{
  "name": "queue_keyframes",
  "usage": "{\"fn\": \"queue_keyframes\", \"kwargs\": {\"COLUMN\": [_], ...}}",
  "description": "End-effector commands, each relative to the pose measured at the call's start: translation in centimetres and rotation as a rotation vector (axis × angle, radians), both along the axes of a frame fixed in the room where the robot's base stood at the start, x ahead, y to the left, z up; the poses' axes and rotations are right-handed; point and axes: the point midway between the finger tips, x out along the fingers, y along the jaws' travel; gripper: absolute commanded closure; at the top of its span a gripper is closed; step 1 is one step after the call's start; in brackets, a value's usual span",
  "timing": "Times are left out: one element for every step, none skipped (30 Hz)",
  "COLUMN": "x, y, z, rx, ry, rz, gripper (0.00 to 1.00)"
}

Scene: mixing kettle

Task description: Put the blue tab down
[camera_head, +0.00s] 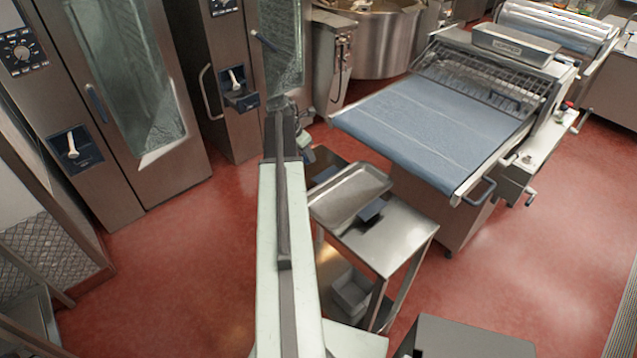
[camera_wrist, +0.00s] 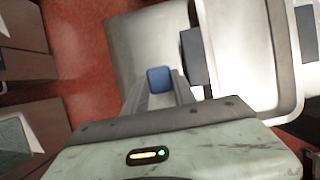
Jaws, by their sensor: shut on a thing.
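The blue tab (camera_wrist: 160,80) is a small block with rounded corners. It sits between the fingers of my gripper (camera_wrist: 161,88), which is shut on it. In the wrist view the tab shows in front of the bare steel top of a small table (camera_wrist: 140,45); I cannot tell its height above it. In the head view my arm hides most of the gripper, and I cannot make out the held tab. The steel table (camera_head: 395,238) stands right of my arm.
A shallow steel tray (camera_head: 350,192) lies on the table, with a dark blue block (camera_head: 371,210) at its near edge, also in the wrist view (camera_wrist: 193,55). Bare tabletop lies in front. A sheeter with a blue belt (camera_head: 435,125) stands behind; ovens (camera_head: 130,90) stand left.

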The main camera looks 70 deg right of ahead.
Motion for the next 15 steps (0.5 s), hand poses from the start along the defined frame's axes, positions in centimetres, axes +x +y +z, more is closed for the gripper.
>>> {"fn": "queue_keyframes", "kwargs": {"x": [0.1,0.2,0.2,0.3,0.3,0.3,0.3,0.4,0.4,0.4,0.4,0.4,0.4,0.4,0.4], "y": [0.1,0.1,0.1,0.1,0.1,0.1,0.1,0.2,0.2,0.2,0.2,0.2,0.2,0.2,0.2], "z": [-2.4,-3.0,-3.5,-3.7,-3.7,-3.6,-3.5,-3.4,-3.7,-4.0,-4.5,-5.2,-5.8,-6.4,-7.1], "rx": [0.0,0.0,0.0,0.0,0.0,0.0,0.0,0.0,0.0,0.0,0.0,0.0,0.0,0.0,0.0], "ry": [0.0,0.0,0.0,-0.001,0.0,0.0,0.0,0.0,0.0,0.0,0.0,0.0,0.0,0.0,0.0], "rz": [0.002,0.002,0.003,0.004,0.004,0.004,0.004,0.005,0.005,0.005,0.005,0.005,0.005,0.005,0.006], "gripper": [1.0,1.0,1.0,1.0,1.0,1.0,1.0,1.0,1.0,1.0,1.0,1.0,1.0,1.0,1.0]}}
